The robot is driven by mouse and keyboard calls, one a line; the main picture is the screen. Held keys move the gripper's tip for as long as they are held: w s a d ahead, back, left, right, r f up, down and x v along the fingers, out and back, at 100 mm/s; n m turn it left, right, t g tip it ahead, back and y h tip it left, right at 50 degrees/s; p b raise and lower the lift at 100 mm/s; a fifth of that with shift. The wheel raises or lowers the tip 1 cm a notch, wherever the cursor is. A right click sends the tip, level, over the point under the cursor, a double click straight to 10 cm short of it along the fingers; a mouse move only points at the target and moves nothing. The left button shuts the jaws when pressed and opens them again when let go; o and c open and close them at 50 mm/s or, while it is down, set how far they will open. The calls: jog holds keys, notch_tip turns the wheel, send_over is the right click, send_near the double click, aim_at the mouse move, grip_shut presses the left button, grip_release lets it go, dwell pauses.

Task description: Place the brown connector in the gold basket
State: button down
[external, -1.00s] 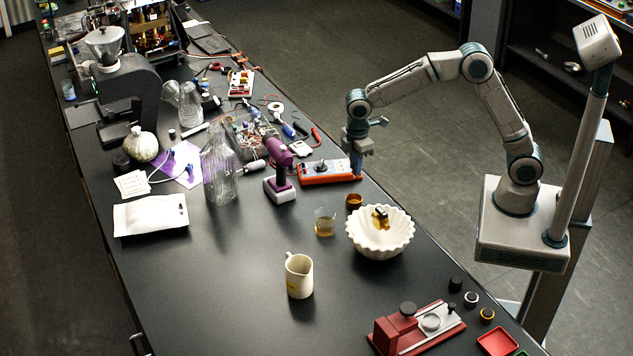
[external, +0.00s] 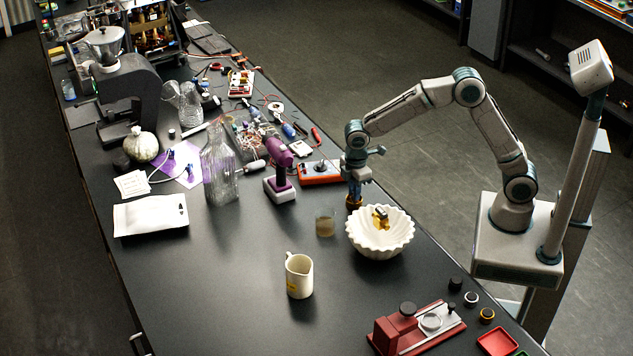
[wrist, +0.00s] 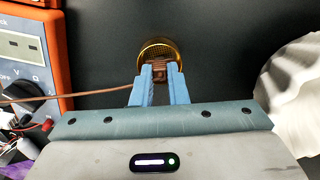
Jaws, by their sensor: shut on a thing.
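The brown connector (wrist: 160,74) is between the blue fingertips of my gripper (wrist: 160,76) in the wrist view, with a thin brown wire running off to the left. My gripper is shut on it. The gold basket (wrist: 153,46), a small round mesh cup, lies directly beyond and below the fingertips. The connector overlaps the basket's near part in this view; I cannot tell whether it is inside or just above it. The connector cannot be made out there.
A white fluted bowl (external: 365,243) holding a gold-and-black item stands close to the right of the basket. The orange multimeter (external: 321,180) lies behind left. A cream pitcher (external: 299,276) stands nearer, with clear table around it.

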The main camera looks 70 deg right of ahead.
jog(key=shift+f, duration=0.2)
jog(key=c, duration=1.3)
grip_release()
jog(key=shift+c, duration=0.2)
jog(key=shift+r, duration=0.1)
notch_tip(320, 180, up, 7)
jog(key=p, duration=0.5)
